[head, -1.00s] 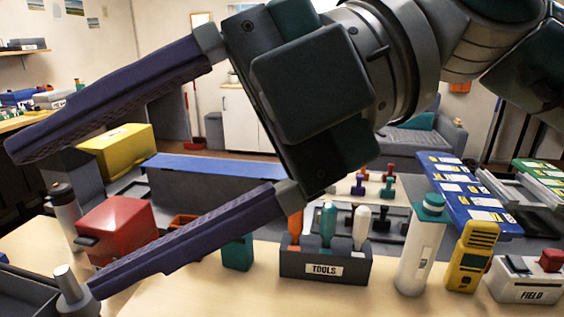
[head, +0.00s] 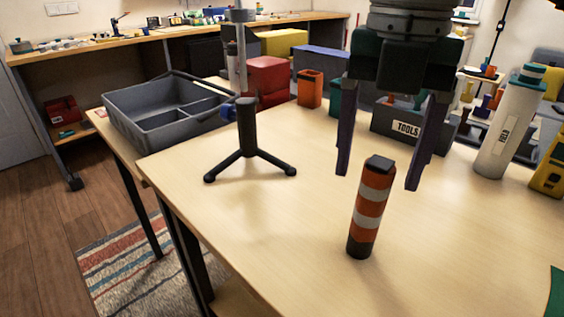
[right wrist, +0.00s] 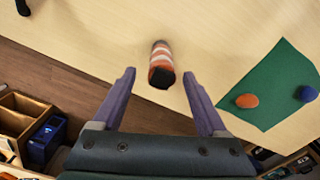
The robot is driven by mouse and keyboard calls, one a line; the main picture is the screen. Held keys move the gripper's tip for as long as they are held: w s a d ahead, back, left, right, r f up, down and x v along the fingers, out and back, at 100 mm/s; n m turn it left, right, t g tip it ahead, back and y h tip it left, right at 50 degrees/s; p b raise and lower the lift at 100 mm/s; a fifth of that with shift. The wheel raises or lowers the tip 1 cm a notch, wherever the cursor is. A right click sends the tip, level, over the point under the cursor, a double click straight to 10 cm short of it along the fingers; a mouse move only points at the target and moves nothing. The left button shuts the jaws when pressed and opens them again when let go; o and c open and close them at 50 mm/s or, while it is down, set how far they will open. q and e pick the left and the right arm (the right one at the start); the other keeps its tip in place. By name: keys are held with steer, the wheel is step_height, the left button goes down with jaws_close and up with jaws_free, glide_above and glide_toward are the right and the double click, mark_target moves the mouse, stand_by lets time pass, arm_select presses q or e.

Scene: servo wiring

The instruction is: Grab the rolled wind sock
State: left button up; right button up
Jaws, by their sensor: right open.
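The rolled wind sock (head: 370,207) is an orange and white striped cylinder with dark ends, standing upright on the wooden table near the front. My right gripper (head: 378,178) is open and empty, its two purple fingers pointing down just behind and above the sock in the head view. In the right wrist view, the sock (right wrist: 161,65) lies between the lines of the two fingers, at and just past the tips of the open gripper (right wrist: 158,73). No contact is visible. My left gripper is not in view.
A black tripod stand (head: 248,150) is left of the sock, with a grey divided tray (head: 165,118) beyond it. A tools box (head: 395,128), a white tube (head: 503,130) and a yellow meter (head: 550,170) stand behind. A green mat (right wrist: 262,100) lies to the right. Table around the sock is clear.

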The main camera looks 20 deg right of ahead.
mark_target(370, 206)
steer(key=f, duration=0.7)
steer(key=shift+d, duration=0.2)
steer(key=shift+c, duration=0.4)
steer(key=shift+r, duration=0.1)
jaws_close()
